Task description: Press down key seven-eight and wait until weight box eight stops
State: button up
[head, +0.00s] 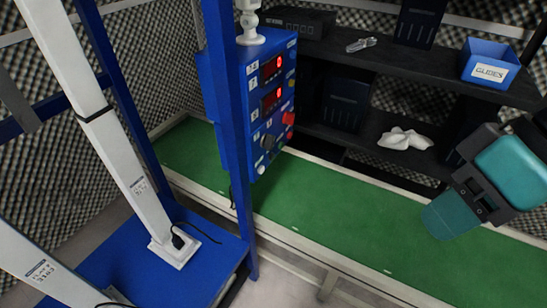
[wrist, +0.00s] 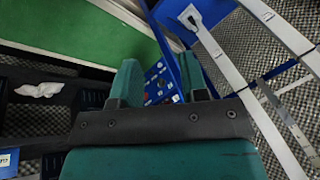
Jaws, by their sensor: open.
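A blue control panel (head: 268,108) stands on a blue post in the head view. It carries two red lit displays (head: 272,68), a column of small coloured buttons, a red knob (head: 288,118) and other round controls. Small labels sit beside the displays, too small to read surely, so I cannot tell which control is key seven-eight. I cannot identify weight box eight. My gripper (head: 462,208) is open and empty above the green belt, well to the right of the panel. In the wrist view the panel (wrist: 160,84) shows between the teal fingers and is partly hidden.
A green conveyor belt (head: 330,235) runs below. A dark shelf (head: 440,72) behind bears a blue labelled bin (head: 490,64), and a white crumpled cloth (head: 405,138) lies lower down. White slanted beams and a blue frame (head: 242,150) stand at the left. Foam walls surround the space.

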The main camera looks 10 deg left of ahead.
grip_shut()
dwell(1.6)
